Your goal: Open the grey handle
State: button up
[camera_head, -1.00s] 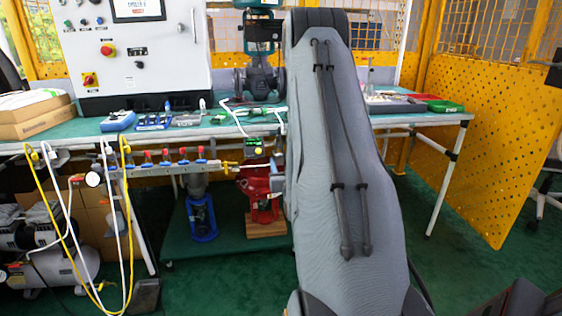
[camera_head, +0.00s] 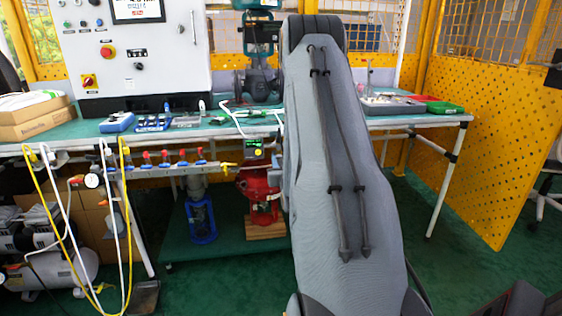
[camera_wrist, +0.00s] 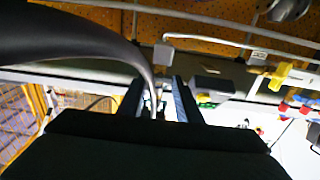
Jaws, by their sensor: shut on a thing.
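My gripper (camera_wrist: 160,102) is in the wrist view, with its two dark fingers close together near the middle. It is shut on a small, pale grey part, which I take for the grey handle (camera_wrist: 158,92). Most of that part is hidden between the fingers, so its angle is hard to tell. In the head view my own raised arm hides the gripper and the handle.
A manifold (camera_head: 175,168) with red and blue handles and a yellow valve handle (camera_head: 228,168) hangs at the bench's front edge. The yellow handle also shows in the wrist view (camera_wrist: 280,76). A red valve body (camera_head: 258,188) stands below. Yellow and white hoses (camera_head: 127,230) hang left.

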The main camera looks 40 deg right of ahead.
jog(key=shift+m, duration=0.3)
jog(key=m+p, duration=0.1)
jog(key=m, duration=0.2)
jog(key=shift+m, duration=0.3)
jog(key=m+p, duration=0.1)
jog(key=m, duration=0.3)
jog(key=shift+m+p, duration=0.3)
jog(key=shift+p, duration=0.05)
jog(key=m+p, duration=0.1)
jog(key=m, duration=0.3)
jog(key=shift+m, duration=0.3)
jog(key=shift+f+m+p, duration=0.1)
jog(key=shift+m+p, duration=0.55)
jog(key=shift+m, duration=1.55)
jog(key=o, duration=1)
jog(key=shift+o, duration=0.2)
